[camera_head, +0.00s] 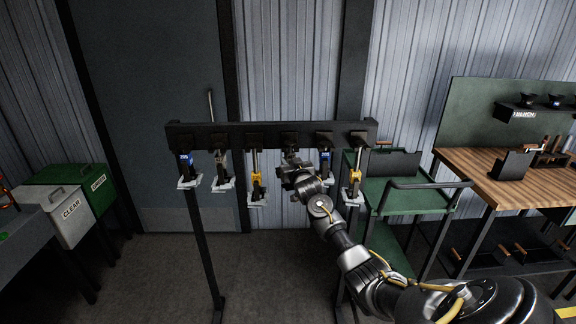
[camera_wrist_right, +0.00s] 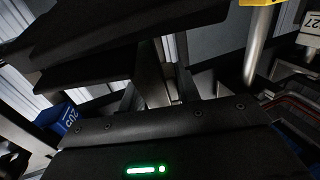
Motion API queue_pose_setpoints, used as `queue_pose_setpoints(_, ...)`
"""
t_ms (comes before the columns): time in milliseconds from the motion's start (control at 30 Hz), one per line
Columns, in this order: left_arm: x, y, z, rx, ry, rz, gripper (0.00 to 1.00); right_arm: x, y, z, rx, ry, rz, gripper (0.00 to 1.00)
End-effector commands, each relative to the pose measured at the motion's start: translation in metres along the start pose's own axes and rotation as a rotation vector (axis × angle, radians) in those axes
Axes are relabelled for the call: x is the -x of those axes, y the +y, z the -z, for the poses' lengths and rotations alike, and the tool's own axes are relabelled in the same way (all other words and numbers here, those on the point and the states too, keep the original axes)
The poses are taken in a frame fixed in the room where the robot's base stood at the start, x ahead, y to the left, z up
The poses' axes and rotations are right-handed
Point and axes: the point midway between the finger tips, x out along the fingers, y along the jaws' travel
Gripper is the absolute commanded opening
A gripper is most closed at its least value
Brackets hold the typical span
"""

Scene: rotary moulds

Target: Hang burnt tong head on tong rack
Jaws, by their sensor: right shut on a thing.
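The tong rack (camera_head: 227,128) is a dark horizontal bar on two legs, with several hooks along it. Tong heads hang there, including a blue-marked one at the left (camera_head: 187,167), a yellow one (camera_head: 256,180) and another yellow one at the right end (camera_head: 354,180). My right gripper (camera_head: 290,167) is at the rack's middle hook, between a yellow and a blue tong head (camera_head: 325,165). It is shut on the burnt tong head, which is mostly hidden by the gripper. In the right wrist view the fingers (camera_wrist_right: 160,85) are dark, close under a black rack part (camera_wrist_right: 125,35). My left gripper is out of view.
Neighbouring tong heads hang close on both sides of my right gripper. A green cart (camera_head: 410,197) and a wooden-topped workbench (camera_head: 530,185) stand to the right. A white bin marked CLEAR (camera_head: 72,222) and a green bin (camera_head: 85,180) stand at the left. The floor before the rack is clear.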

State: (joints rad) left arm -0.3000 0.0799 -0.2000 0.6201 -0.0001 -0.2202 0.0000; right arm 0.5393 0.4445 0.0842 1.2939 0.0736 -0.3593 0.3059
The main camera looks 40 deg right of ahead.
Motion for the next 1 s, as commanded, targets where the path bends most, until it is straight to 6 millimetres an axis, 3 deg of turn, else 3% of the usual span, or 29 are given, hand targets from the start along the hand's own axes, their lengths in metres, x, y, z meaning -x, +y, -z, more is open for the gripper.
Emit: queue_pose_setpoints(1000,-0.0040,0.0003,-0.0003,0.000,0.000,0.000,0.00,-0.0023,0.0009,-0.0045,-0.001,0.005,0.000,0.00)
